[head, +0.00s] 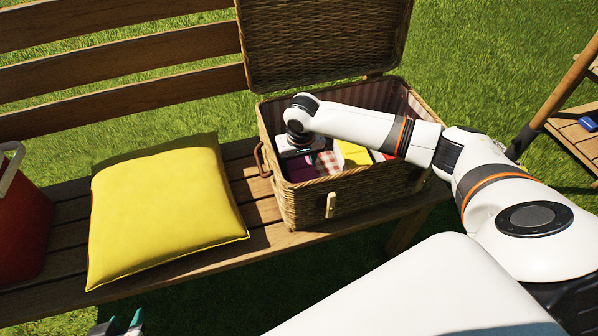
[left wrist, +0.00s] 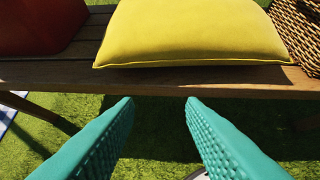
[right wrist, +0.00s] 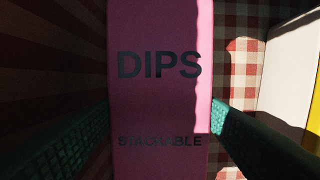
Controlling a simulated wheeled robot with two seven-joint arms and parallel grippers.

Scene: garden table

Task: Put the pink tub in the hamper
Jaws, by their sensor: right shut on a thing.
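The pink tub (right wrist: 160,95), lettered "DIPS" and "STACKABLE", fills the middle of the right wrist view. My right gripper (right wrist: 160,128) is shut on it, one teal finger on each side. In the head view my right arm reaches into the open wicker hamper (head: 305,205), and a dark pink part of the tub shows below the wrist. A red checked lining lies behind the tub; I cannot tell whether the tub touches the bottom. My left gripper (left wrist: 158,103) is open and empty in front of the bench, its tips at the bottom left of the head view (head: 118,324).
The hamper's lid (head: 325,40) stands open at the back. A yellow item (head: 353,154) and a white item lie inside. A yellow cushion (head: 165,210) and a red cooler (head: 22,225) are on the bench to the left. A wooden shelf stand (head: 575,130) is at the right.

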